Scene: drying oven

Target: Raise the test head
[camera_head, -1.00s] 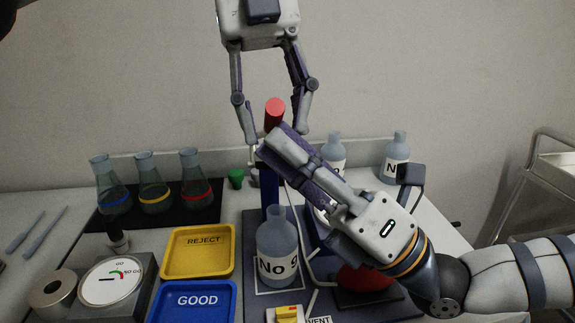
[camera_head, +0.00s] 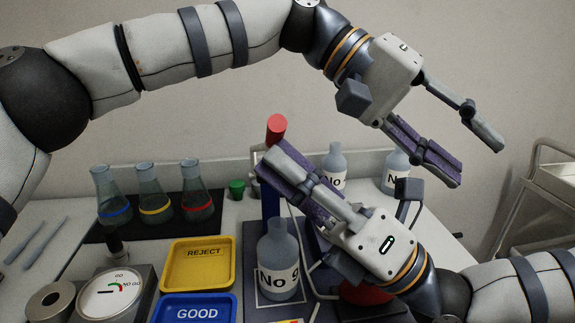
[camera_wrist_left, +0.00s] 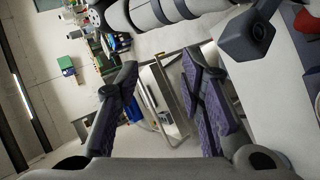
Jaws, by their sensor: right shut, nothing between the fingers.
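A red cylinder (camera_head: 276,128) sits above a blue upright post (camera_head: 270,195) on the dark test stand. Bottle No 9 (camera_head: 278,266) stands upright on the stand in front of the post. My right gripper (camera_head: 268,168) is shut and empty, lying across the stand just below the red cylinder. It hides what is behind it, and I cannot make out the test head clearly. My left gripper (camera_head: 476,165) is open and empty, high at the right, well apart from the red cylinder. Its spread fingers also show in the left wrist view (camera_wrist_left: 158,75).
Yellow REJECT tray (camera_head: 198,282) and blue GOOD tray (camera_head: 175,300) lie left of the stand. Several flasks (camera_head: 155,200) stand on a black mat, with a gauge dial (camera_head: 112,293) in front. Two bottles stand behind my right gripper. A trolley (camera_head: 552,190) is at far right.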

